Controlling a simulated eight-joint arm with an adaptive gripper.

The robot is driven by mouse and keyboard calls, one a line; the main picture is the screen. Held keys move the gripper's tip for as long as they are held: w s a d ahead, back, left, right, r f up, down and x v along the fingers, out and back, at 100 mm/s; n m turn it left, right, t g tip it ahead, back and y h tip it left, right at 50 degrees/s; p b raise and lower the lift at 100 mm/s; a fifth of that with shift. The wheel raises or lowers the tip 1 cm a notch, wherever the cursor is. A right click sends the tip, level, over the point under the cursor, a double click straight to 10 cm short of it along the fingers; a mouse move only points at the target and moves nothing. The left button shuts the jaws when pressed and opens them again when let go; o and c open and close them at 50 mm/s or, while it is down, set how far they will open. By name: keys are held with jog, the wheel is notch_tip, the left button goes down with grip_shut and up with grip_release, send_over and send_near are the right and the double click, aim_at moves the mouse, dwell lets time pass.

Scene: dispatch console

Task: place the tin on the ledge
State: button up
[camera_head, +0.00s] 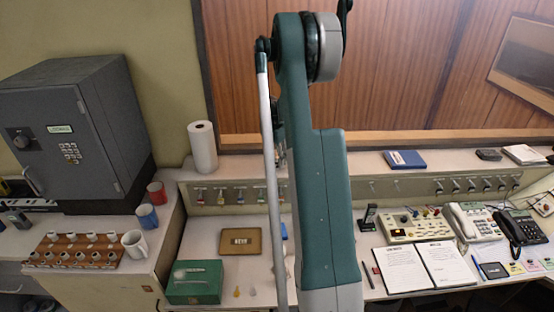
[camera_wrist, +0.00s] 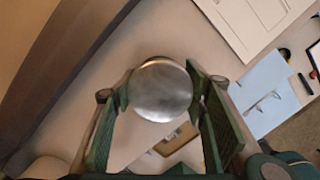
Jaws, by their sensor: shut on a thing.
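The tin (camera_wrist: 161,84) is a round, silvery metal thing, seen from above in the wrist view. My gripper (camera_wrist: 160,94) is shut on it, with one green finger on each side. The ledge (camera_head: 352,163) is the pale raised shelf running along the back of the console in the head view. In the head view my own arm stands in front of the middle of the console, and the gripper and tin cannot be made out behind it. The wrist view does not clearly show the gap between the tin and the surface below.
On the ledge stand a white paper roll (camera_head: 202,147) at left and a blue book (camera_head: 405,160) at right. Clear ledge lies between the roll and my arm. Phones (camera_head: 520,232) stand at right.

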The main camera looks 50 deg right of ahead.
jog(key=shift+f, duration=0.2)
jog(key=o, duration=1)
jog(key=shift+r, duration=0.25)
jog(key=r, duration=0.4)
jog(key=a+r, duration=0.1)
jog(key=r, duration=0.6)
jog(key=shift+a+r+b, duration=0.35)
jog(key=shift+a+r, duration=0.05)
jog(key=shift+a, duration=0.1)
